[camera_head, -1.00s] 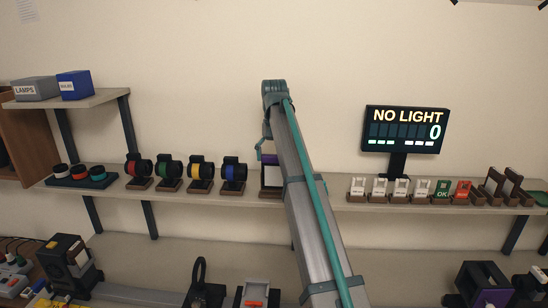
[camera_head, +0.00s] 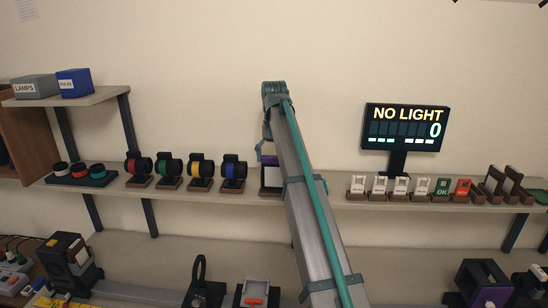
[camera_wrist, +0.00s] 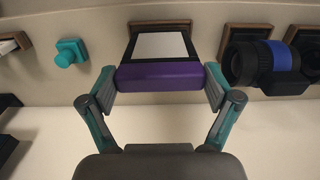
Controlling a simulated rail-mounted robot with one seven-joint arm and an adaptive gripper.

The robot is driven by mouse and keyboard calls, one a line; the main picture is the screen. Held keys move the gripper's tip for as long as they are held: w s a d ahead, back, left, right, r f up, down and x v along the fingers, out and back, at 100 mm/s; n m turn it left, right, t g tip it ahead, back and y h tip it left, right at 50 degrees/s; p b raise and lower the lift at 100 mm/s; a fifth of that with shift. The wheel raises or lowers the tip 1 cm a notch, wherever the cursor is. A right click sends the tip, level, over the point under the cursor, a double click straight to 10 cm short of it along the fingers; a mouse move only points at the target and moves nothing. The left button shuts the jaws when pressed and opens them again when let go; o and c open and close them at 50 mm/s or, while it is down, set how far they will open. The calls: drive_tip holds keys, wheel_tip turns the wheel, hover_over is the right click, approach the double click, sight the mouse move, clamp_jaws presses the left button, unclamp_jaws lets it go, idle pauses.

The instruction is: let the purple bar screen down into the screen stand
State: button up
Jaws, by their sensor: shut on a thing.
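The screen is a white panel (camera_wrist: 160,46) in a dark frame with a purple bar (camera_wrist: 158,77) along one edge. My gripper (camera_wrist: 158,84) is shut on the purple bar, one finger at each end. A wooden stand (camera_wrist: 160,24) shows at the far end of the panel in the wrist view. Whether the panel's edge is seated in it or only close to it, I cannot tell. In the head view the white panel (camera_head: 270,178) is upright over the shelf, partly hidden by my arm, with the purple bar (camera_head: 268,160) above it.
A blue-ringed lens on a wooden stand (camera_wrist: 270,60) is close beside my gripper. A teal knob-like piece (camera_wrist: 70,52) is on the other side. The shelf (camera_head: 330,192) also holds several other lenses, small cards and a display reading NO LIGHT 0 (camera_head: 405,128).

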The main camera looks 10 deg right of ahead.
drive_tip(key=shift+f, duration=0.7)
idle(0.4)
drive_tip(key=o, duration=1.3)
drive_tip(key=shift+r, duration=0.1)
